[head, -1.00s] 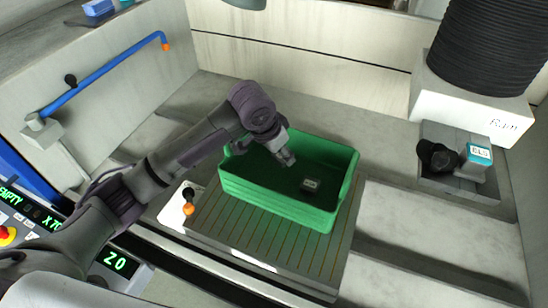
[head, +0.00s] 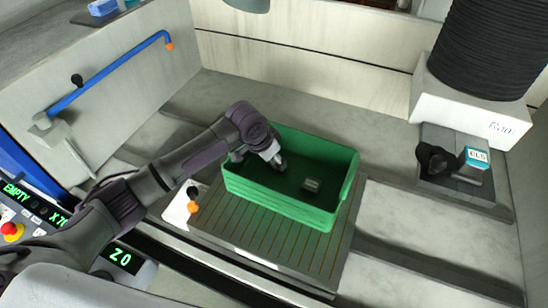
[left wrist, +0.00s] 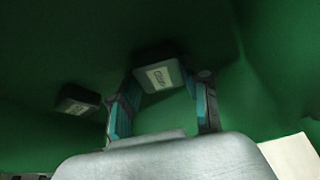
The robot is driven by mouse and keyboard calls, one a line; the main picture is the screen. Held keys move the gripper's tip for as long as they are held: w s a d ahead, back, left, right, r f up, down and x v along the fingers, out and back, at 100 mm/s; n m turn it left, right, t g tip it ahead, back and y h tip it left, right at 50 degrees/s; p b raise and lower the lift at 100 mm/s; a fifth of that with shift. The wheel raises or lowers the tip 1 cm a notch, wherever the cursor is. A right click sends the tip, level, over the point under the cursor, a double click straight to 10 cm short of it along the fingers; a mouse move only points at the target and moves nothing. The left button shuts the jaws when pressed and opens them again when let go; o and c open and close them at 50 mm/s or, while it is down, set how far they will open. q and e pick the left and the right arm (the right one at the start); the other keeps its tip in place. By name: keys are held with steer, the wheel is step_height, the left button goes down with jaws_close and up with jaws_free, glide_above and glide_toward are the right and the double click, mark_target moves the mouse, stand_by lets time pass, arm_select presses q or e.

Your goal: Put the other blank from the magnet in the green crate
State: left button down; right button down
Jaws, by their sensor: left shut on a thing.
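The green crate (head: 277,201) stands upright on the slatted plate that looks like the magnet (head: 312,262). One dark blank (head: 311,185) with a pale label lies on the crate floor; it also shows at the left in the left wrist view (left wrist: 77,99). My left gripper (head: 279,163) reaches down inside the crate near its far left part. In the left wrist view its teal-padded fingers are shut on a second labelled blank (left wrist: 160,77), close to the green floor. Whether this blank touches the floor I cannot tell. My right gripper is in neither view.
A switch with an orange knob (head: 193,207) sits left of the plate. A blue pipe (head: 110,73) runs along the left wall. A grey block with a dark knob and a teal-labelled piece (head: 457,179) stands at the right, below a black bellows (head: 482,50).

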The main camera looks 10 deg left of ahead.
arm_select(q)
steer(key=c, duration=0.5)
jaws_free()
steer(key=shift+c, duration=0.2)
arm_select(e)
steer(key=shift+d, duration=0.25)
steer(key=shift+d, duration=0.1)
arm_select(q)
steer(key=shift+r, duration=0.1)
steer(key=shift+a+r, duration=0.1)
steer(key=shift+r, duration=0.15)
steer(key=b+v, duration=0.1)
steer(key=v, duration=1)
steer(key=shift+r, duration=0.3)
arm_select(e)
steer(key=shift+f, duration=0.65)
arm_select(q)
steer(key=shift+s, duration=0.1)
steer(key=shift+f, duration=0.1)
